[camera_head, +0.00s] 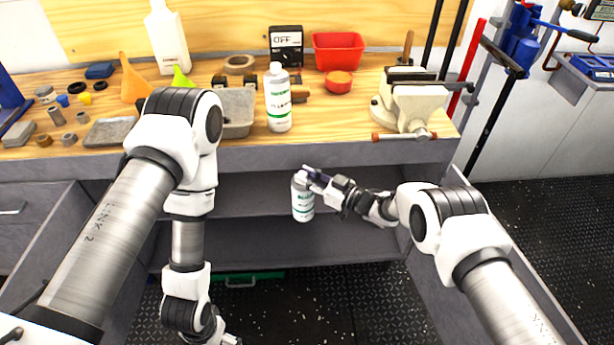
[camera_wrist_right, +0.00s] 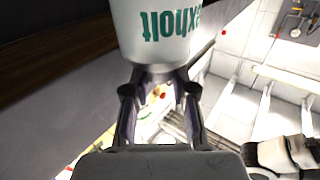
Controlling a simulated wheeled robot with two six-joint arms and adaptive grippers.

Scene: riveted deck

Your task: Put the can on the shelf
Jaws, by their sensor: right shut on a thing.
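A white can with green lettering (camera_head: 302,203) is in my right gripper (camera_head: 307,178), in front of the opening under the bench top. In the right wrist view the can (camera_wrist_right: 165,35) is between the fingers of the right gripper (camera_wrist_right: 160,75). The can hangs roughly upright. The shelf (camera_head: 255,196) is the grey board inside the bench, behind the can. I cannot tell whether the can touches it. My left gripper (camera_head: 226,340) is low at the bottom edge of the head view, partly cut off, and its jaws are unclear.
On the bench top stand a similar white bottle (camera_head: 278,105), a grey tray (camera_head: 238,112), a red bin (camera_head: 338,50), a vise (camera_head: 408,100) and several small parts. A lower board (camera_head: 330,243) runs beneath the shelf. The shelf's visible surface is bare.

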